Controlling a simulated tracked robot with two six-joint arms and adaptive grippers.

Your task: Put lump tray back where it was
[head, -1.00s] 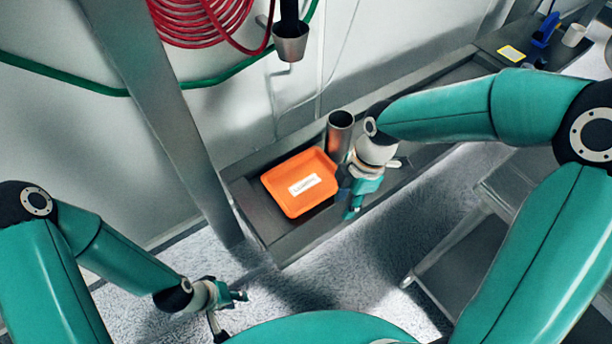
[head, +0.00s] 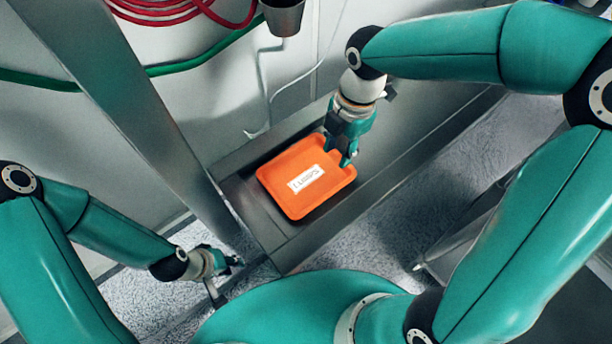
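The lump tray (head: 277,191) is a shallow orange tray with a white label reading "LUMPS". It lies flat at the left end of the grey metal shelf (head: 300,240). My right gripper (head: 339,158) points down at the tray's right far corner. Its fingertips overlap the rim in the picture. I cannot tell whether they touch the tray or are closed on it. My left gripper (head: 233,264) is low at the left, off the shelf's front left corner and apart from the tray. Its finger opening is too small to read.
A slanted grey post (head: 150,115) stands left of the tray. A metal cup (head: 283,16) hangs on the wall above, near red coiled hose (head: 170,10) and a green hose (head: 215,58). The shelf right of the tray looks clear.

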